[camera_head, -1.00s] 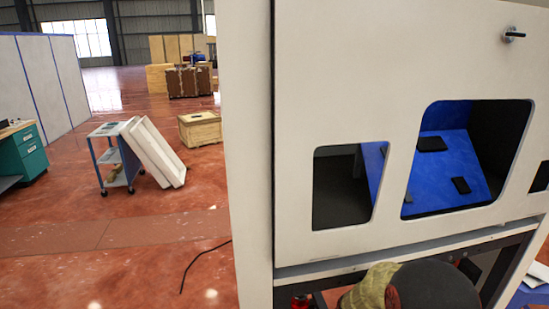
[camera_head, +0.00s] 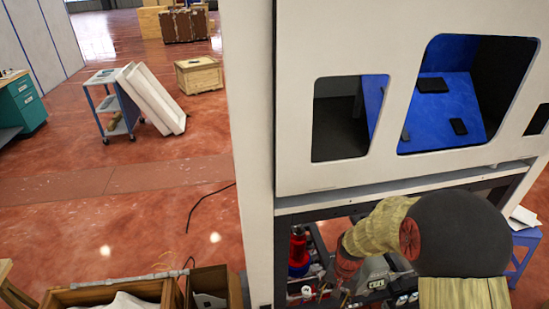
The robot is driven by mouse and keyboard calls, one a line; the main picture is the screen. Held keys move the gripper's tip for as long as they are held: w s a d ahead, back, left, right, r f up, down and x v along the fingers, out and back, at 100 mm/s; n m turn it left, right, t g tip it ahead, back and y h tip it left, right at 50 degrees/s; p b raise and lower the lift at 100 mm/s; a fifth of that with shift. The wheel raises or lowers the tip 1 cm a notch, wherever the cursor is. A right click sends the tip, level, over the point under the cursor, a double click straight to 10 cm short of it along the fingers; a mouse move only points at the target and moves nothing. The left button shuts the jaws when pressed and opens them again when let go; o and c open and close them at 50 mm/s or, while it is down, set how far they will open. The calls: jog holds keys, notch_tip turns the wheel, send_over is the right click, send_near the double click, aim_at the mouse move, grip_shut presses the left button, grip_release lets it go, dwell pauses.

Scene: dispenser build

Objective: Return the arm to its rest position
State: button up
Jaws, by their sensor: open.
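My arm shows at the lower right in the head view, with a dark round joint and an olive, cloth-like link with reddish ends. It slopes down and left in front of the open lower bay of the white dispenser cabinet (camera_head: 340,175). My gripper (camera_head: 340,285) is at the arm's lower left end, small and hard to make out against the clutter in the bay. It is open, and I see nothing held in it. Its fingertips are not clear, and I cannot tell whether it touches anything there.
A red and blue part (camera_head: 299,250) stands in the lower bay. Dark flat pieces (camera_head: 433,85) lie on the blue panel behind the cabinet window. A wooden crate (camera_head: 100,293) is at the lower left.

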jog(key=s+r+n+t, duration=0.1)
jog(key=s+r, duration=0.4)
jog(key=r, duration=0.6)
jog(key=s+r+n+t, duration=0.2)
jog(key=s+r, duration=0.3)
jog(key=r, duration=0.6)
jog(key=s+r+n+t, duration=0.2)
jog(key=s+r, duration=0.4)
jog(key=r, duration=0.6)
jog(key=shift+d+t+h, duration=0.25)
jog(key=shift+t+h, duration=0.15)
jog(key=shift+t, duration=0.2)
jog(key=shift+r, duration=0.1)
